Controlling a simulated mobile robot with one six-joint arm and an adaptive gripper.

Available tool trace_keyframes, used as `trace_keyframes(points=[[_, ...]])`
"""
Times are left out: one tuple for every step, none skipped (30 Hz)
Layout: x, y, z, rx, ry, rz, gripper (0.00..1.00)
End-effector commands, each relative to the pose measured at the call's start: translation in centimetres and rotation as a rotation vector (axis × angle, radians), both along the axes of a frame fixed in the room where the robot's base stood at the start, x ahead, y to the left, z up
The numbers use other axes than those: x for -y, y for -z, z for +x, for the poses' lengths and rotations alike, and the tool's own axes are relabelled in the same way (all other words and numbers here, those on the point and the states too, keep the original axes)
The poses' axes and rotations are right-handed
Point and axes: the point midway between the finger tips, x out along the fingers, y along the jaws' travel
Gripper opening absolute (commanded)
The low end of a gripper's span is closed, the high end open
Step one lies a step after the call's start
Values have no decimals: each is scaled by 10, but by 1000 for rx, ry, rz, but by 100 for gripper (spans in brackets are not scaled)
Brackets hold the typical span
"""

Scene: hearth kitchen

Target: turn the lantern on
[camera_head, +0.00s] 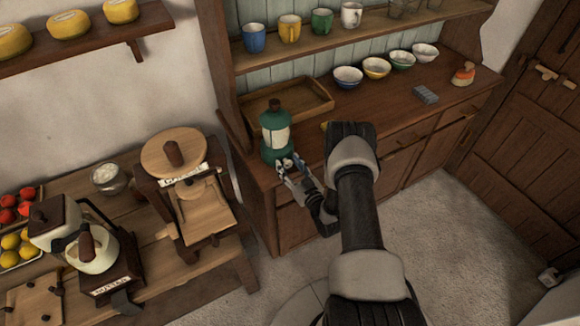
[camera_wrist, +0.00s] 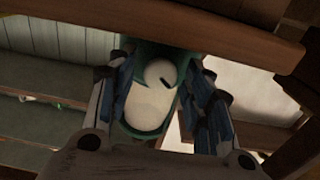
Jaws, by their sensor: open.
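The green lantern (camera_head: 275,132) with a pale glass middle and a dark top knob stands upright on the left end of the wooden dresser. My gripper (camera_head: 288,166) is open at the lantern's lower front. In the wrist view, the fingers of my gripper (camera_wrist: 165,95) stand on either side of the lantern (camera_wrist: 148,108). A round white knob (camera_wrist: 160,73) with a dark mark shows between the fingers on the lantern's green body. I cannot tell whether the fingers touch the lantern or knob.
A wooden tray (camera_head: 327,103) lies just behind the lantern on the dresser (camera_head: 400,112). Several bowls stand farther right, with mugs on the shelf above. A table (camera_head: 133,207) with a wooden press (camera_head: 188,188) and a grinder is at left. The floor (camera_head: 465,225) at right is clear.

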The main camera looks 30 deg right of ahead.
Motion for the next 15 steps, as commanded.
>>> trace_keyframes(points=[[0, 0, 0, 0, 0, 0, 47], [0, 0, 0, 0, 0, 0, 47], [0, 0, 0, 0, 0, 0, 45], [0, 0, 0, 0, 0, 0, 43], [0, 0, 0, 0, 0, 0, 41], [0, 0, 0, 0, 0, 0, 38], [0, 0, 0, 0, 0, 0, 36], [0, 0, 0, 0, 0, 0, 34], [0, 0, 0, 0, 0, 0, 31], [0, 0, 0, 0, 0, 0, 29], [0, 0, 0, 0, 0, 0, 27], [0, 0, 0, 0, 0, 0, 25], [0, 0, 0, 0, 0, 0, 23], [0, 0, 0, 0, 0, 0, 21], [0, 0, 0, 0, 0, 0, 18]])
